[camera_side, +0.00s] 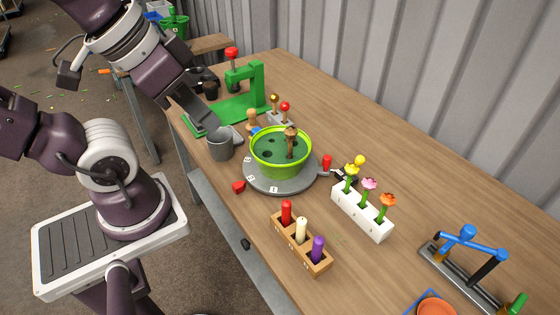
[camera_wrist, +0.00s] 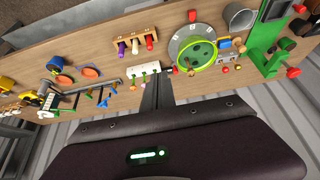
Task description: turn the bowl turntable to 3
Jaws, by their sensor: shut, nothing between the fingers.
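The turntable (camera_side: 262,182) is a grey round disc on the table, with white number labels along its near left rim. A lime-green bowl (camera_side: 282,165) stands on it with a brown-topped peg inside. A red block (camera_side: 239,186) lies just outside the rim, closest to the label 2. A red knob (camera_side: 326,162) stands at the disc's right edge. The wrist view also shows the turntable (camera_wrist: 180,35) and bowl (camera_wrist: 197,56). My gripper (camera_side: 210,120) is shut and empty, above and left of the turntable, near the grey cup. Its fingers (camera_wrist: 157,80) also show in the wrist view.
A grey cup (camera_side: 221,145) stands left of the turntable. A green press (camera_side: 245,90) and small knobbed levers are behind it. A white block with flowers (camera_side: 362,212) is to the right, and a wooden block with coloured pegs (camera_side: 302,245) is in front.

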